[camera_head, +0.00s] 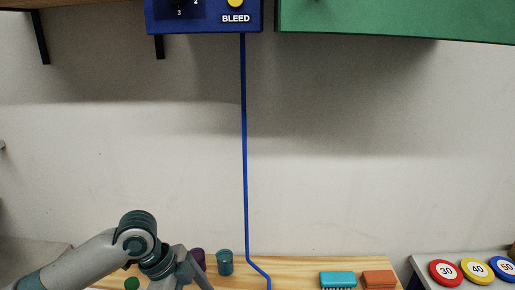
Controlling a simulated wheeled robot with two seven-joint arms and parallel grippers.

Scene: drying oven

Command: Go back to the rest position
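My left arm comes in from the lower left. Its gripper (186,275) points down at the bottom edge of the view, over the wooden table (300,268). Its fingertips are cut off by the frame, so I cannot tell whether it is open or shut, or whether it holds anything. My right gripper is not in view.
Near my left gripper stand a purple cup (198,258), a teal cup (225,262) and a green round thing (132,283). A blue cable (245,150) runs down from the blue BLEED box (205,16). A teal brush (338,279), an orange block (379,279) and numbered discs (475,270) are right.

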